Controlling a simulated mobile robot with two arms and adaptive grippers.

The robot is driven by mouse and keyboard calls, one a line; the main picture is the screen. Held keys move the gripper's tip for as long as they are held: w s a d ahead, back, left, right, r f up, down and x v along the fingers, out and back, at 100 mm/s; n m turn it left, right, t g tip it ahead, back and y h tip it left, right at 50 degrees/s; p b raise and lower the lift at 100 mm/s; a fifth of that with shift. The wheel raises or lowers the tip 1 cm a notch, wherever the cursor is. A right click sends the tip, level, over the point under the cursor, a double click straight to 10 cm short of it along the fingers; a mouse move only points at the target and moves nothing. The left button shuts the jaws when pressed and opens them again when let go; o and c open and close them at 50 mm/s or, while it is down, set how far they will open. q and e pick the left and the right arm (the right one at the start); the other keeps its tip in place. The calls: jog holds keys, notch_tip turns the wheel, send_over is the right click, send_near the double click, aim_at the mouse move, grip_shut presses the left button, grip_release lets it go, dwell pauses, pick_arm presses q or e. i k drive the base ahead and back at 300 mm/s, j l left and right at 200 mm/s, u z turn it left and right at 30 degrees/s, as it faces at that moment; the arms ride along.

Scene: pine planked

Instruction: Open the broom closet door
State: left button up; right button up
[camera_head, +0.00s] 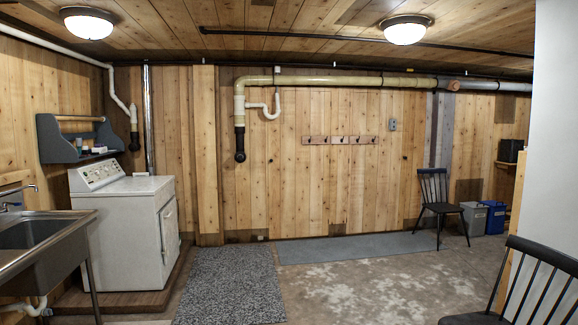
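No broom closet door can be made out for certain in the head view. A plain pale panel or wall (557,120) fills the right edge, with no handle or hinge in sight, and I cannot tell whether it is part of a closet. The planked back wall (340,190) shows no clear door outline. Neither of my grippers is in view.
A white washer or dryer (125,225) and a metal sink (35,235) stand at left. A black chair (535,285) is close at lower right; another chair (440,200) stands farther back near bins (474,218).

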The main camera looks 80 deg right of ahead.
aim_at(378, 165)
jog(key=z, duration=3.4)
jog(key=i+l, duration=0.1)
jog(key=i, duration=0.25)
jog(key=i+l+z, duration=0.1)
jog(key=i, duration=0.3)
jog(key=i+j+u, duration=0.1)
jog(key=i+u, duration=0.2)
jog(key=i, duration=0.3)
jog(key=i+l+u, duration=0.1)
jog(key=i+u, duration=0.2)
jog(key=i, duration=0.3)
jog(key=i+l+u, duration=0.3)
jog(key=i, duration=0.95)
jog(key=i+j+z, duration=0.1)
jog(key=i, duration=0.5)
jog(key=i+j, duration=0.15)
jog(key=i, duration=0.45)
jog(key=i+l+z, duration=0.2)
jog(key=i+z, duration=0.2)
jog(key=i, duration=0.25)
jog(key=i+z, duration=0.4)
jog(key=i, duration=0.25)
jog(key=i+j+z, duration=0.15)
jog(key=i+z, duration=0.2)
jog(key=i, duration=0.3)
jog(key=i+z, duration=0.2)
jog(key=i, duration=2.3)
jog(key=j, duration=0.1)
